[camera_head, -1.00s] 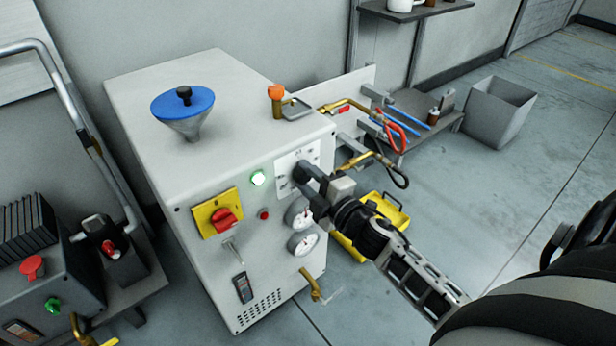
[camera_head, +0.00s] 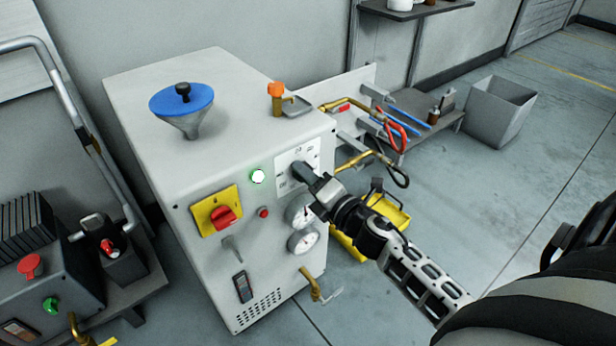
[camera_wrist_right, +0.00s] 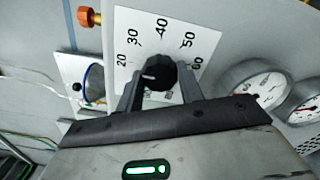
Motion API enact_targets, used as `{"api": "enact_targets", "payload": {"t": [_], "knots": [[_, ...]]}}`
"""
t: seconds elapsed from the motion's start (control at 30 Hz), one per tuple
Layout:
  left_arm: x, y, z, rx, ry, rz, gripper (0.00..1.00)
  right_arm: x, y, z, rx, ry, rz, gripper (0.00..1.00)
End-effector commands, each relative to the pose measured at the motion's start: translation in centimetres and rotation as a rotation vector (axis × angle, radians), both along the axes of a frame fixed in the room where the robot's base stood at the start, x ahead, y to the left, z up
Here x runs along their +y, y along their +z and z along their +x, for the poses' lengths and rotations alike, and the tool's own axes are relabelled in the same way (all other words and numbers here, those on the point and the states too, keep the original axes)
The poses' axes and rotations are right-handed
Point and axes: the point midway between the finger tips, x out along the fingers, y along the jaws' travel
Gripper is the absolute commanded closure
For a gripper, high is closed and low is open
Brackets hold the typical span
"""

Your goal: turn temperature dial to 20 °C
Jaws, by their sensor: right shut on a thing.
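The temperature dial (camera_wrist_right: 157,74) is a black round knob on a white scale plate (camera_wrist_right: 190,25), marked 20 to 60, in the right wrist view. A pale mark on the knob points left, near the 20 side; its exact reading is hard to tell. My right gripper (camera_wrist_right: 160,82) has a finger on each side of the knob and is shut on it. In the head view my right gripper (camera_head: 303,174) reaches the plate (camera_head: 309,152) on the machine's front and hides the knob. My left gripper is not in view.
The white machine (camera_head: 225,90) carries a green lamp (camera_head: 258,176), a red-and-yellow switch (camera_head: 222,214) and a red button (camera_head: 263,212) left of the plate. Gauges (camera_head: 303,242) sit just below my gripper. A yellow container (camera_head: 385,212) stands on the floor at right.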

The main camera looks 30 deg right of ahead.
Motion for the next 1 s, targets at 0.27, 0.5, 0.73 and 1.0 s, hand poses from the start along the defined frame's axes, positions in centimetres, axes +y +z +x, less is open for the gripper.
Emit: {"api": "enact_targets", "payload": {"t": [0.27,0.5,0.73,1.0], "knots": [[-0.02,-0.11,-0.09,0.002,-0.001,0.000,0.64,0.08,-0.13,-0.07,0.002,0.002,-0.019,0.86],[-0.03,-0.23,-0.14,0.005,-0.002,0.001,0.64,0.07,-0.12,-0.07,0.002,0.002,-0.019,0.86],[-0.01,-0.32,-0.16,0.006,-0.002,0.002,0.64,0.04,-0.08,-0.04,0.000,0.001,-0.018,0.41],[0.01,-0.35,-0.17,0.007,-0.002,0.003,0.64,-0.06,-0.13,-1.02,0.002,0.000,-0.015,0.41]]}}
